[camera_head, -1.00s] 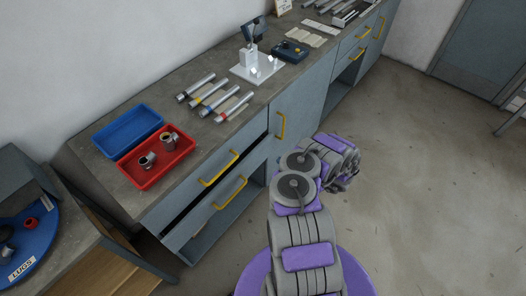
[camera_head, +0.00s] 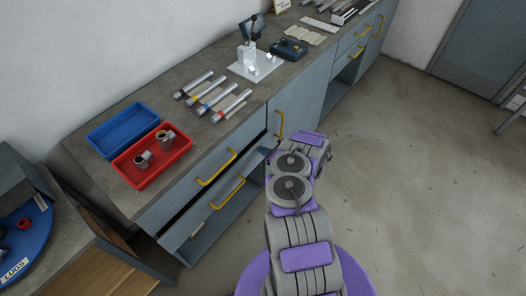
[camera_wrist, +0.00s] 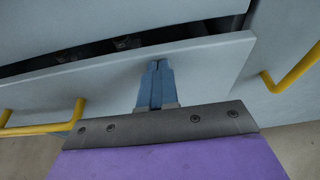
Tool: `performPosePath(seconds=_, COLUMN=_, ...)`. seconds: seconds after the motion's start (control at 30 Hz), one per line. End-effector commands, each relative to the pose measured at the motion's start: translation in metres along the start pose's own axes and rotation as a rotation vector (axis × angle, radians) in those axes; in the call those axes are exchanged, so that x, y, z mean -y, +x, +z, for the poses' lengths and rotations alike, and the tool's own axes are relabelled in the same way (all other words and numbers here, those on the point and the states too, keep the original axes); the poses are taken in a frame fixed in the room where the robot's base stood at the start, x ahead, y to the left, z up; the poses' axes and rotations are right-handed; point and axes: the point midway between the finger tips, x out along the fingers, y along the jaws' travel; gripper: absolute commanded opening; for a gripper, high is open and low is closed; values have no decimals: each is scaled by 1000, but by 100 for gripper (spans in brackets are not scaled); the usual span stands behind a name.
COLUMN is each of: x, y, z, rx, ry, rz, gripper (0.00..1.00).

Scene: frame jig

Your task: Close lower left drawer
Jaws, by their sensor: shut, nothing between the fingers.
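The lower left drawer (camera_head: 201,223) is a grey-blue front with a yellow bar handle (camera_head: 228,193), below another drawer (camera_head: 190,182) with a similar handle. It stands partly out, with a dark gap along its top edge. In the wrist view its front (camera_wrist: 108,92) spans the picture, with its handle (camera_wrist: 40,129) at the left and the dark gap above. My gripper (camera_wrist: 157,68) is shut and empty, its blue fingertips at the drawer front near the top edge, right of the handle. Whether they touch it is unclear. In the head view the fingers are hard to make out.
A cupboard door (camera_head: 298,103) with a yellow handle is right of the drawers. The bench top (camera_head: 150,98) holds a red tray (camera_head: 128,169), a blue tray (camera_head: 122,130), several tubes and a white fixture (camera_head: 255,70). The floor at right (camera_head: 420,170) is clear.

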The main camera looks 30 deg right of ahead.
Motion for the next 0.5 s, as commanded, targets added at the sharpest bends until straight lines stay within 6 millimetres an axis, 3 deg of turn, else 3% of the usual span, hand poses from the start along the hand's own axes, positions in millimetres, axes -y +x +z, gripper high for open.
performPosePath(seconds=0.27, x=-1, y=5, z=2, rx=0, ry=-6, rz=-1, gripper=0)
performPosePath(seconds=0.5, x=-4, y=29, z=7, rx=3, ry=-9, rz=2, gripper=0)
